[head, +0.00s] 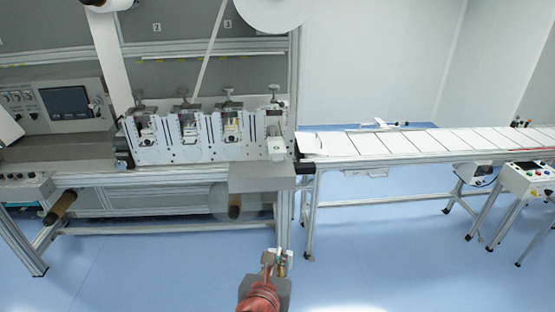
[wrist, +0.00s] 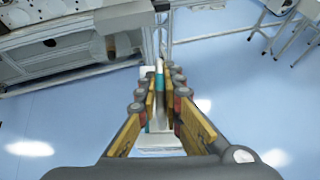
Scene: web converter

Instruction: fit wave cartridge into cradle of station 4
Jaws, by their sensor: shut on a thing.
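My gripper (head: 277,257) is low in the head view, in front of the machine and over the blue floor. It is shut on a slim white and teal piece, which I take to be the wave cartridge (wrist: 159,98), seen between the fingers in the wrist view. The piece is mostly hidden by the fingers. A row of stations stands on the machine bench in the head view. The rightmost station (head: 274,122), which I take to be station 4, has a pale slot front with a white block below it. Its cradle is too small to make out clearly.
A grey box-like ledge (head: 262,177) juts out below the rightmost station. A conveyor (head: 400,142) with white sheets runs off to the right. A control box (head: 528,180) stands at far right. The blue floor around my gripper is clear.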

